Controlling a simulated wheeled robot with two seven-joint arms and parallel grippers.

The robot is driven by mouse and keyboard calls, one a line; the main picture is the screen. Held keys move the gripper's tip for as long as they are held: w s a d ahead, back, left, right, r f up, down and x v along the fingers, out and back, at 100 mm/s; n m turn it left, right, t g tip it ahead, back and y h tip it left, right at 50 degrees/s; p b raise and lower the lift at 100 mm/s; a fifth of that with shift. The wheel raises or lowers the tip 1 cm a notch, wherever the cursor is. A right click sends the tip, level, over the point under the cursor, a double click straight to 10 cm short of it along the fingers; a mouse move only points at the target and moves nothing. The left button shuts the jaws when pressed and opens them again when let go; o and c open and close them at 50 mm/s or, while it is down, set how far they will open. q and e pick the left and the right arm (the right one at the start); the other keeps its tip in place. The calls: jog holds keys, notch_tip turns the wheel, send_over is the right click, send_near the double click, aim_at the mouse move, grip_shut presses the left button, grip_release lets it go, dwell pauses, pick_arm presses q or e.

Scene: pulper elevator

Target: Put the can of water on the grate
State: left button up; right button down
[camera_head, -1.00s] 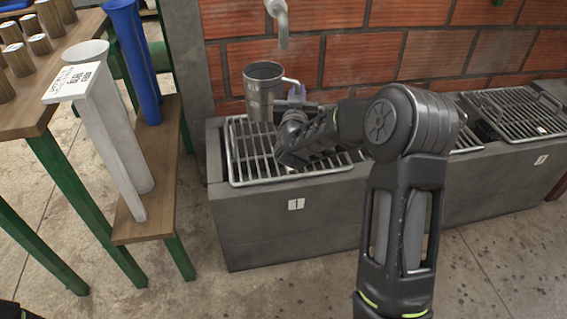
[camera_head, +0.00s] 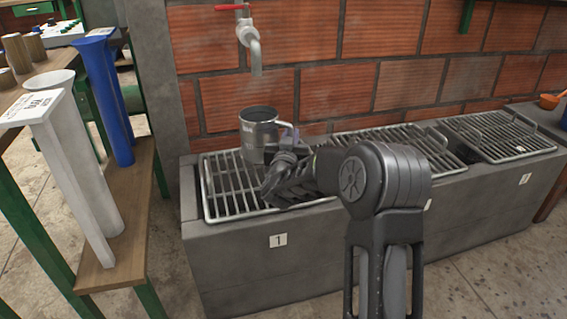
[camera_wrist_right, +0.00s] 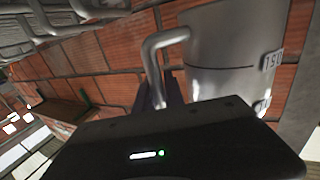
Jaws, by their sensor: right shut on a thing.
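The can is a grey metal mug-like vessel (camera_head: 258,136) with a side handle, upright in the head view. It stands over the back of the left grate (camera_head: 232,190), below the tap; I cannot tell whether its bottom touches the bars. My right gripper (camera_head: 291,140) is shut on the can's handle, on its right side. In the wrist view the can (camera_wrist_right: 225,50) is at upper right, with its handle (camera_wrist_right: 158,50) running down to the gripper (camera_wrist_right: 165,95). The can's contents are not clear. My left gripper is out of view.
A tap (camera_head: 253,50) with a red lever is on the brick wall (camera_head: 330,85) behind. More grates (camera_head: 500,135) lie along the grey concrete trough (camera_head: 330,245) to the right. A wooden bench with white (camera_head: 75,165) and blue (camera_head: 107,100) tubes stands left.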

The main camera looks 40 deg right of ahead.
jog(key=shift+f, duration=0.5)
jog(key=shift+f, duration=0.1)
notch_tip(320, 180, down, 5)
jog(key=b, duration=0.2)
jog(key=shift+b, duration=0.3)
